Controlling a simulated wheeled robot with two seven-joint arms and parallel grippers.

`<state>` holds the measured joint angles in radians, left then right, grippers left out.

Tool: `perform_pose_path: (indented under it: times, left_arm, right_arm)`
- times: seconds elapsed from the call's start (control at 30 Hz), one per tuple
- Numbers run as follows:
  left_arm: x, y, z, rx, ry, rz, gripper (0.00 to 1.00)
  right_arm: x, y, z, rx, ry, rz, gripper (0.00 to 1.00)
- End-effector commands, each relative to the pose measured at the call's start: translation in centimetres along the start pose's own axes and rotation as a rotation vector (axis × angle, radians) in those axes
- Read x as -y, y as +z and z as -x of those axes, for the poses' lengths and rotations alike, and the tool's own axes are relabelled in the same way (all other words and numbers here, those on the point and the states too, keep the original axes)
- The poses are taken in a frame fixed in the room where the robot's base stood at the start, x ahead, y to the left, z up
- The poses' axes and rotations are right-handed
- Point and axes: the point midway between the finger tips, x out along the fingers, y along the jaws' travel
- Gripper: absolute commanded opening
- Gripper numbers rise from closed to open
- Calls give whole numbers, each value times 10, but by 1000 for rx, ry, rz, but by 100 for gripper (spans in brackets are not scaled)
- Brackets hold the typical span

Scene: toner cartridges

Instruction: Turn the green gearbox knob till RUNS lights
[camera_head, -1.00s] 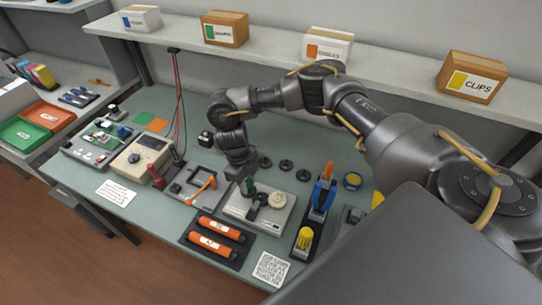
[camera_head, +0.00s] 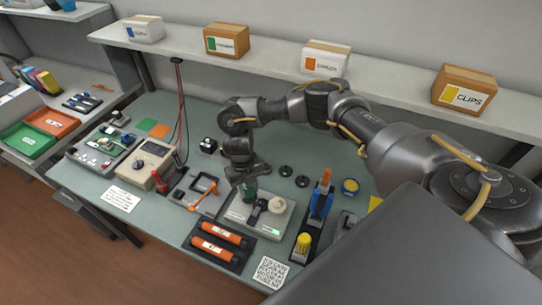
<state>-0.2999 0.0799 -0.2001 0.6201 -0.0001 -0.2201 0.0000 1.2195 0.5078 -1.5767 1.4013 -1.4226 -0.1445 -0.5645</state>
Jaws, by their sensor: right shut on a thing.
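The gearbox (camera_head: 237,214) is a light grey plate unit on the bench, with a dark part and a cream round gear (camera_head: 277,205) on top. Its green knob (camera_head: 250,194) stands at the back left of the plate. My right gripper (camera_head: 248,186) points down from above and is shut on the green knob, hiding its upper part. A small green patch (camera_head: 272,231) glows at the gearbox's front right corner; its lettering is too small to read. My left gripper is out of view.
A rack with orange cylinders (camera_head: 222,233) lies in front of the gearbox. A black holder with blue and orange tools (camera_head: 320,203) stands to the right, a grey frame with an orange handle (camera_head: 202,192) to the left. A shelf with boxes (camera_head: 326,58) runs behind.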

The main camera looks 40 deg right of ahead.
Motion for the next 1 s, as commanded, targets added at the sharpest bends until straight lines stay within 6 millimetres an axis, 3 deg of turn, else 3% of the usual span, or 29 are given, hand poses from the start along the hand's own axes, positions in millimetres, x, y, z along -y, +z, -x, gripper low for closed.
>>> perform_pose_path:
  times: [0.7, 1.0]
  left_arm:
    - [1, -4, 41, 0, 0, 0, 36]
    - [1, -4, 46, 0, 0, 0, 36]
  right_arm:
    - [0, -1, 2, -3, 71, -462, 18]
    - [0, 0, 0, 0, 82, -538, 18]
